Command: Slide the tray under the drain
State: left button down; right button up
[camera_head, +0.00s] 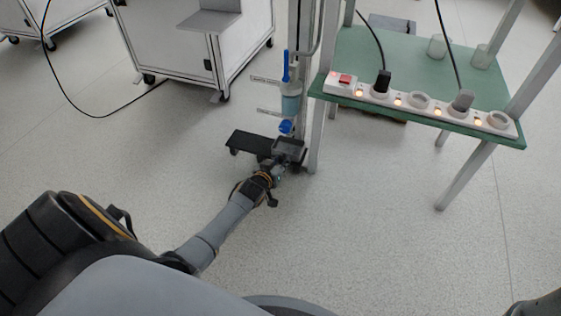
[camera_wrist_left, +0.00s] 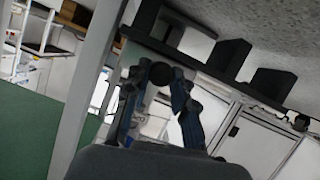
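A small dark grey tray (camera_head: 289,147) is low down beside the frame's post in the head view, just below the blue drain valve (camera_head: 286,127). The valve hangs under a pale blue filter bowl (camera_head: 291,101). My left gripper (camera_head: 277,166) reaches the tray's near side. In the left wrist view its two fingers (camera_wrist_left: 160,84) stand apart, with a small dark round part (camera_wrist_left: 160,75) between their tips. I cannot tell whether they press on it. The gripper hides part of the tray's near edge.
A green table (camera_head: 420,85) with a lit power strip (camera_head: 419,101) stands to the right. White wheeled cabinets (camera_head: 190,48) stand behind. The floor in front is clear.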

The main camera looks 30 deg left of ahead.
pick_arm(q)
jog(key=c, duration=1.1)
grip_release()
jog(key=shift+w+d, duration=0.1)
jog(key=shift+d, duration=0.25)
notch_tip(320, 180, up, 10)
jog(key=shift+r, duration=0.1)
